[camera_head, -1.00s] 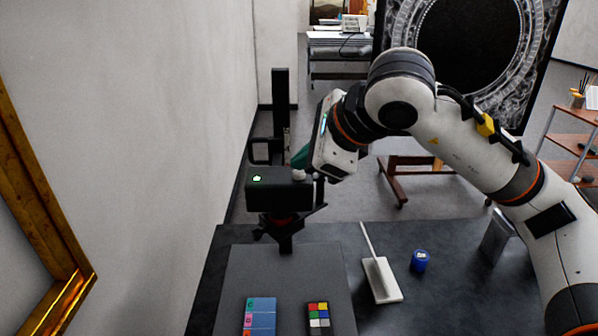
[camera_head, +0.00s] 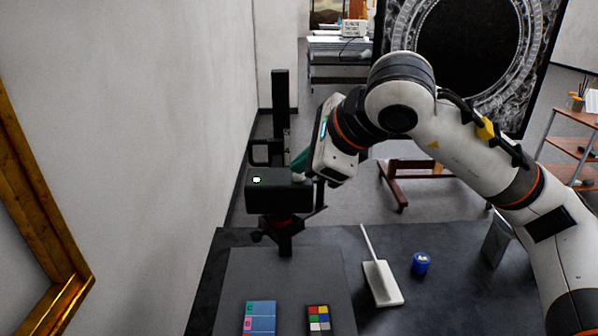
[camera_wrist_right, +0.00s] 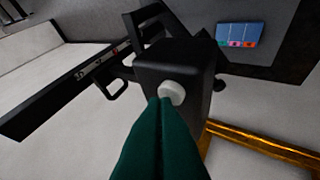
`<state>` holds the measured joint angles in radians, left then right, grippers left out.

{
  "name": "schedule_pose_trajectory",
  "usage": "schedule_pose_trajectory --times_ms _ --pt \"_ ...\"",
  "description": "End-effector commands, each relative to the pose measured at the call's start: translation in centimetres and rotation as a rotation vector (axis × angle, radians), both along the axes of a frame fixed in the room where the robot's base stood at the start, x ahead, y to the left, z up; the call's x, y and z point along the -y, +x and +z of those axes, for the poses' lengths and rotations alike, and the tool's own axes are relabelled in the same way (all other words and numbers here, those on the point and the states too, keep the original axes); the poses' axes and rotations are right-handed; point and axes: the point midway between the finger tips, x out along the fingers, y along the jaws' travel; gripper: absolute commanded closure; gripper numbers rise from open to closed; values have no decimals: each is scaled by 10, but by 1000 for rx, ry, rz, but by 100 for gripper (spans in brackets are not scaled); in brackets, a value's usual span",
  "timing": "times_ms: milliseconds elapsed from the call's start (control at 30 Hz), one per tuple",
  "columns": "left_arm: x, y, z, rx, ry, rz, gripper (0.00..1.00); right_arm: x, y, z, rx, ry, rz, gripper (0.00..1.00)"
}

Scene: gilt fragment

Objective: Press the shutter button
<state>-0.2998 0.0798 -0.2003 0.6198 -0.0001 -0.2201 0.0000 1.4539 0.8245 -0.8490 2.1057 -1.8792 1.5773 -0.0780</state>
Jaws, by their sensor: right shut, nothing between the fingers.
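In the right wrist view the fingertips (camera_wrist_right: 165,101) overlap the button's lower edge. I cannot tell how far the button is pushed in. My left gripper is not in view.
The dark table (camera_head: 345,255) holds a grey board with a colour-patch card (camera_head: 318,318) and a blue card (camera_head: 260,317). A white stand with a rod (camera_head: 382,283) and a blue jar (camera_head: 421,264) lie to the right.

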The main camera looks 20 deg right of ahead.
Motion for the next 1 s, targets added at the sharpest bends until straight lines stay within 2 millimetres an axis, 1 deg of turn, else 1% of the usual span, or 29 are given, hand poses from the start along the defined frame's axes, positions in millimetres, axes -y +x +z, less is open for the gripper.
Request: schedule_pose_trajectory --times_ms 300,667,767,1000 --pt "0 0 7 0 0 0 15 0 0 15 0 1 1 100" --pt "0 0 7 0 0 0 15 0 0 17 0 1 1 100" --pt "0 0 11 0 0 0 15 0 0 22 1 1 0 100" --pt "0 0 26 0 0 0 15 0 0 46 1 1 0 100"
